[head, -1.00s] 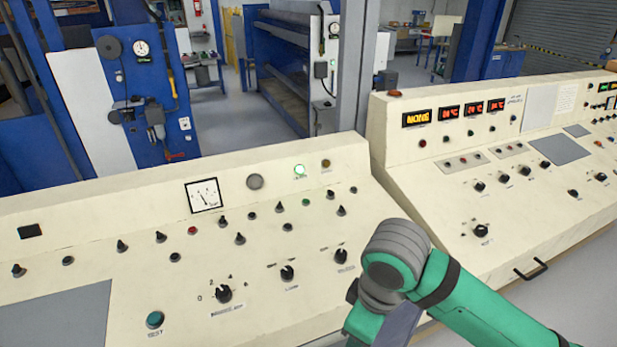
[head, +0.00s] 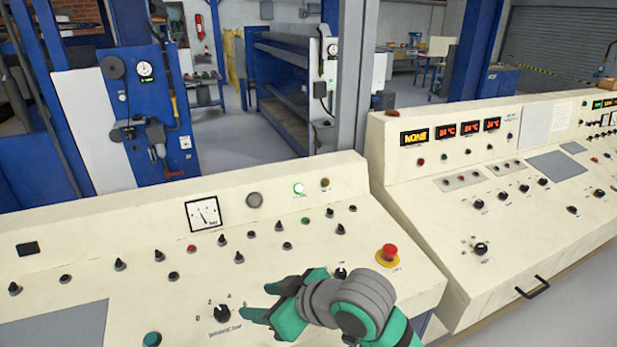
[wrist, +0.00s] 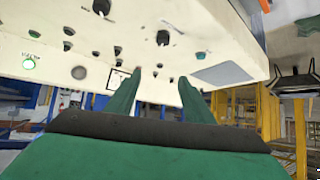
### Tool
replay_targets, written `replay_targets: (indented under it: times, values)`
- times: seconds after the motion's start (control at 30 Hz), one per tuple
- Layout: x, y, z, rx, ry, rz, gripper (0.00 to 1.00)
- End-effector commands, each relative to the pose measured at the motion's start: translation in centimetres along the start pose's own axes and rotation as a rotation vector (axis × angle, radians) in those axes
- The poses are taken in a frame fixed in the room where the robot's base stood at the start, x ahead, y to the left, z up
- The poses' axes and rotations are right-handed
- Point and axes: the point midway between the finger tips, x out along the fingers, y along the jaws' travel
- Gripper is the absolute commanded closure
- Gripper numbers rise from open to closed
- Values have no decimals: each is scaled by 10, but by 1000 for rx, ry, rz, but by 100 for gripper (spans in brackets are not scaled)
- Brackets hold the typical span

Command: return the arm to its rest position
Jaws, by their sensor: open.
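My green and grey gripper (head: 257,301) is over the front right part of the left cream control console (head: 90,259). Its two green fingers are open, apart and empty, and point left near a black rotary selector knob (head: 222,313). I cannot tell whether they touch the panel. The wrist view shows the gripper (wrist: 160,78) with its fingers spread and the console face, tilted in the picture, beyond them.
A red emergency stop button (head: 389,252) on a yellow base stands just behind my wrist. A second cream console (head: 500,240) with a front handle (head: 532,287) is to the right. Blue machinery (head: 145,110) stands behind. The space above the consoles is clear.

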Motion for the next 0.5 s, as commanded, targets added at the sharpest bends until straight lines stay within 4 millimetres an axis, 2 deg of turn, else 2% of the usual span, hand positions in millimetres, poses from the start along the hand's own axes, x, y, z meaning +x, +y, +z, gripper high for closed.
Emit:
replay_targets:
  times: [0.1, 0.2, 0.33, 0.5]
  values:
    - [13, -8, -30, 53, 169, -11, 52]
    - [18, -10, -51, 103, 296, -8, 52]
    - [22, -10, -71, 177, 449, 3, 52]
    - [25, -5, -82, 290, 621, 36, 52]
